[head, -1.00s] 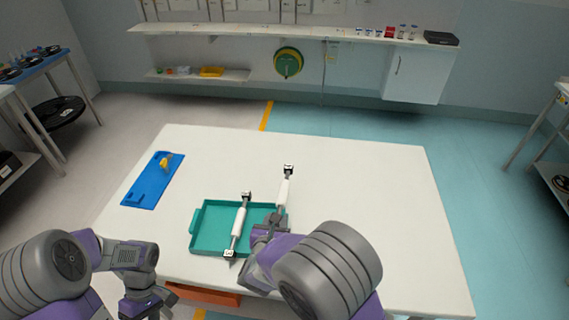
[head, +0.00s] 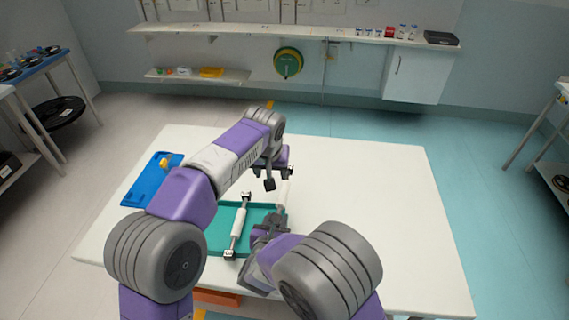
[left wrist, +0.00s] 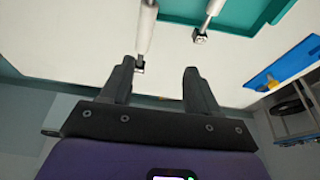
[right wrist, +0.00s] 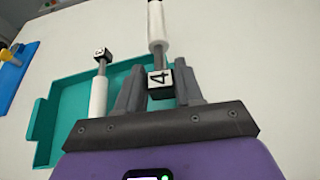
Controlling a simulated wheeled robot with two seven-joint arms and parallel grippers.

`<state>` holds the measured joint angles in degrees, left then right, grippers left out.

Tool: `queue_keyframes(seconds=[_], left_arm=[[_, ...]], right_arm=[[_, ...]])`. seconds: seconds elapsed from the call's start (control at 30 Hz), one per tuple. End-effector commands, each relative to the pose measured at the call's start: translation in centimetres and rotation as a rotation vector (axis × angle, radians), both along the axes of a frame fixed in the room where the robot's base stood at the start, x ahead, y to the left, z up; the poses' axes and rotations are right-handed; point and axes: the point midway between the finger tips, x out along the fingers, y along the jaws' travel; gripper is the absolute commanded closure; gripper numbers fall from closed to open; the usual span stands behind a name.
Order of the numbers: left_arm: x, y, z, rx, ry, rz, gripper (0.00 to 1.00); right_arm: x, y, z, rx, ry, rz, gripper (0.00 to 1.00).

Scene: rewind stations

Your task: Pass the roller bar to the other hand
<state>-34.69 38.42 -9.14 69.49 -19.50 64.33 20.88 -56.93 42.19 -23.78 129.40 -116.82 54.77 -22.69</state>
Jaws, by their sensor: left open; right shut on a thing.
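My right gripper (head: 268,228) is shut on the near end of a white roller bar (head: 283,193), which points away over the table. In the right wrist view the held end is a block marked 4 (right wrist: 160,82) between the fingers. My left gripper (head: 279,178) is open at the bar's far end. In the left wrist view that end block (left wrist: 139,69) lies between the open fingers (left wrist: 160,82), nearer the left finger. Contact cannot be told.
A blue mat (head: 148,187) with a yellow item (head: 166,162) is at the table's left, partly behind my left arm. The right side of the white table (head: 385,205) is clear. An orange object (head: 217,298) shows below the near edge.

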Motion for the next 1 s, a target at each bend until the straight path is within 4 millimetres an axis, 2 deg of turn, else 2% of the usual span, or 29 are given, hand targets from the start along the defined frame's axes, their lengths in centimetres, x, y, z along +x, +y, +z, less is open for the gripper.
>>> queue_keyframes(seconds=[0.03,0.1,0.23,0.33,0.47,0.73,1.0], left_arm=[[0.0,-1.3,0.8,-0.009,-0.02,-0.035,0.39],[0.0,-2.6,1.5,-0.018,-0.039,-0.072,0.39],[0.0,-3.6,1.9,-0.024,-0.056,-0.104,0.39],[-0.1,-3.7,1.1,-0.024,-0.057,-0.108,0.39],[-0.1,-3.6,-1.0,-0.024,-0.054,-0.107,0.39],[-0.1,-3.5,-6.4,-0.022,-0.054,-0.105,0.39],[1.9,-4.1,-10.8,-0.024,-0.056,-0.104,0.39]], right_arm=[[0.0,0.0,0.1,0.0,-0.003,0.0,1.0],[0.0,0.0,0.1,0.0,-0.003,0.0,1.0],[0.0,0.0,0.1,0.0,-0.003,0.0,1.0],[0.0,0.0,0.1,0.0,-0.003,0.0,1.0],[0.0,0.0,0.1,0.0,-0.003,0.0,1.0],[0.0,0.0,0.1,0.0,-0.003,0.0,1.0],[0.0,0.0,0.1,0.0,-0.003,0.0,1.0]])
